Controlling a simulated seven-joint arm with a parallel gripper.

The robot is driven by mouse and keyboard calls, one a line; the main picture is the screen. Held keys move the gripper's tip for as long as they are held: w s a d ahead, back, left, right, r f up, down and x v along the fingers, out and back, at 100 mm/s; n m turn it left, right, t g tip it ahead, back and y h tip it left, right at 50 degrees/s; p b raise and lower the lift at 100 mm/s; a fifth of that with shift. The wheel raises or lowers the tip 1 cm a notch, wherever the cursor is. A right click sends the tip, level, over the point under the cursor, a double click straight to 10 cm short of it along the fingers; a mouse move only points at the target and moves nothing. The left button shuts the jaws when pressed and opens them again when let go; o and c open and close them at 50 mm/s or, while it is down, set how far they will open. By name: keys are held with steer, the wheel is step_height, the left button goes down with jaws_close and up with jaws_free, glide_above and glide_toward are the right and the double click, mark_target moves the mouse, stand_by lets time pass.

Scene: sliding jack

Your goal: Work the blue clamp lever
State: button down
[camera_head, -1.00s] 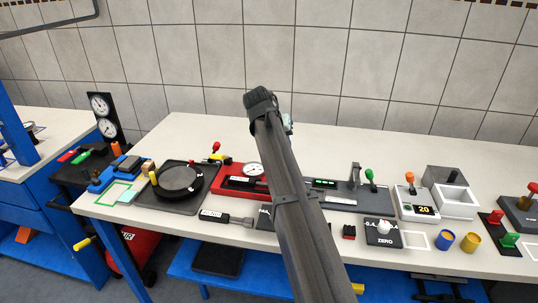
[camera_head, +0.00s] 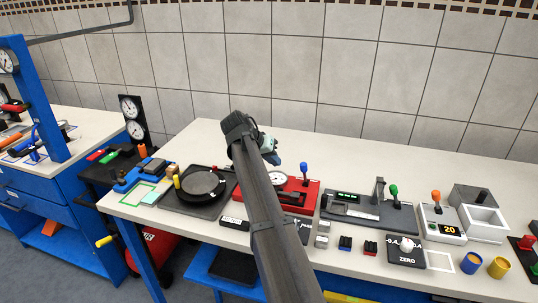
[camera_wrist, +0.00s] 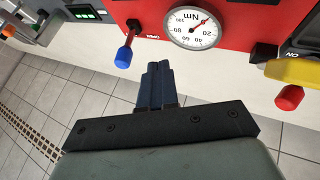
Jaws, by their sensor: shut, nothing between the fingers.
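The blue clamp lever (camera_head: 303,168) stands at the back right of the red torque device (camera_head: 309,187), right of its round dial (camera_head: 276,178). In the wrist view the lever's blue knob (camera_wrist: 124,57) is on a dark stem at the red housing's edge. My gripper (camera_head: 276,163) is above the back of the red device, left of the lever. In the wrist view my gripper's fingers (camera_wrist: 158,66) are together and empty, just right of the blue knob with a visible gap. My arm hides part of the red device in the head view.
A grey device with a green-knobbed lever (camera_head: 394,190) and an upright post (camera_head: 378,190) stands to the right. A round black pan (camera_head: 203,185) is to the left. In the wrist view a red knob (camera_wrist: 289,97) and yellow part (camera_wrist: 297,71) are right of my fingers. The bench behind is clear.

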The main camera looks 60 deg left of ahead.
mark_target(304, 174)
steer(key=x, duration=0.4)
steer(key=shift+w+d+f, duration=0.1)
steer(key=shift+w+d, duration=0.05)
steer(key=shift+w, duration=0.1)
steer(key=shift+w+d+r, duration=0.25)
steer(key=shift+w+d, duration=0.4)
steer(key=shift+w, duration=0.15)
steer(key=shift+w+d+r, duration=0.15)
steer(key=shift+w+d, duration=0.2)
steer(key=shift+w, duration=0.25)
steer(key=shift+w+d, duration=0.1)
